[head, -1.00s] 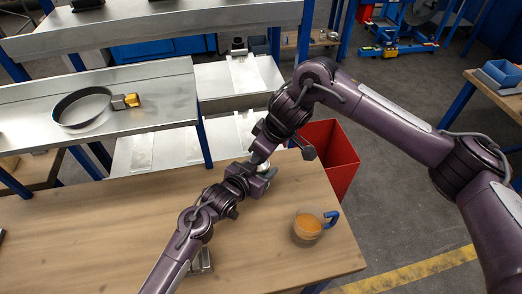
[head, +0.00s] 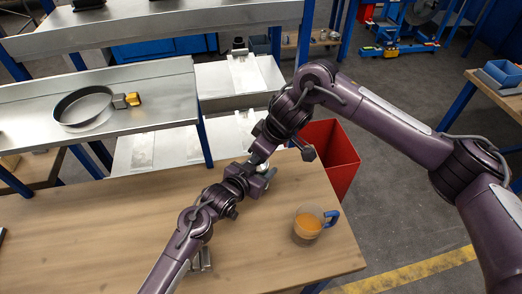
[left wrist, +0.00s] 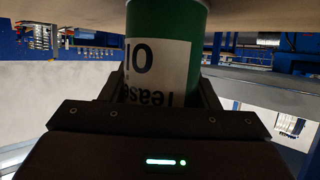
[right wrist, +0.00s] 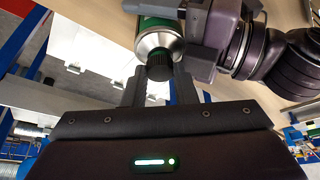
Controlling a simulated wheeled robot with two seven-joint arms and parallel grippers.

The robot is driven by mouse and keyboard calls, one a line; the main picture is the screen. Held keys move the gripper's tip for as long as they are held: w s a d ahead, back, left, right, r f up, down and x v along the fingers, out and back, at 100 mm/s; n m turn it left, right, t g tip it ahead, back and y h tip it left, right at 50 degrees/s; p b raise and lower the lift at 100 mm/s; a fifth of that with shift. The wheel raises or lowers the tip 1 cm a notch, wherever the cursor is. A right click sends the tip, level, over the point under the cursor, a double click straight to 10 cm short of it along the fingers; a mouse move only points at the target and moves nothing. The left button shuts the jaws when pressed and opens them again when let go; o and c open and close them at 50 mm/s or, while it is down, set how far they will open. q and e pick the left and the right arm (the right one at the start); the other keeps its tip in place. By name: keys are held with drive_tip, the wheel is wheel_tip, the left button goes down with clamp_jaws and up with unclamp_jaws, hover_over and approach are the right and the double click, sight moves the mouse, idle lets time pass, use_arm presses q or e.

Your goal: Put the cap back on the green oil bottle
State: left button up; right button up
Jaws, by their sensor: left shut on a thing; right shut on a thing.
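The green oil bottle (left wrist: 172,40) has a white label and fills the middle of the left wrist view. My left gripper (left wrist: 160,88) is shut on its body. In the right wrist view the bottle's silver shoulder (right wrist: 157,42) shows, with the black cap (right wrist: 159,68) right at its neck. My right gripper (right wrist: 158,78) is shut on the cap, one finger on each side. Cap and bottle look in line and touching; how far the cap is seated cannot be told. In the head view both grippers meet above the table, and mostly hide the bottle.
The wooden table (head: 120,225) is largely clear. A glass mug (head: 308,224) with orange drink and blue handle stands right of the grippers. A red bin (head: 335,150) stands behind the table edge.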

drive_tip(key=shift+s+a+f+g, duration=0.25)
drive_tip(key=shift+s+a+g, duration=0.1)
drive_tip(key=shift+s, duration=0.2)
drive_tip(key=o, duration=0.6)
drive_tip(key=shift+o, duration=0.4)
drive_tip(key=shift+f, duration=0.1)
use_arm(q)
drive_tip(key=shift+w+a+f, duration=0.1)
drive_tip(key=shift+w+a, duration=0.05)
use_arm(e)
drive_tip(key=v, duration=0.3)
drive_tip(key=shift+w, duration=0.1)
drive_tip(key=shift+d+r, duration=0.2)
drive_tip(key=shift+r, duration=0.45)
use_arm(q)
drive_tip(key=shift+d, duration=0.2)
use_arm(e)
drive_tip(key=shift+w+d, duration=0.1)
drive_tip(key=c, duration=0.4)
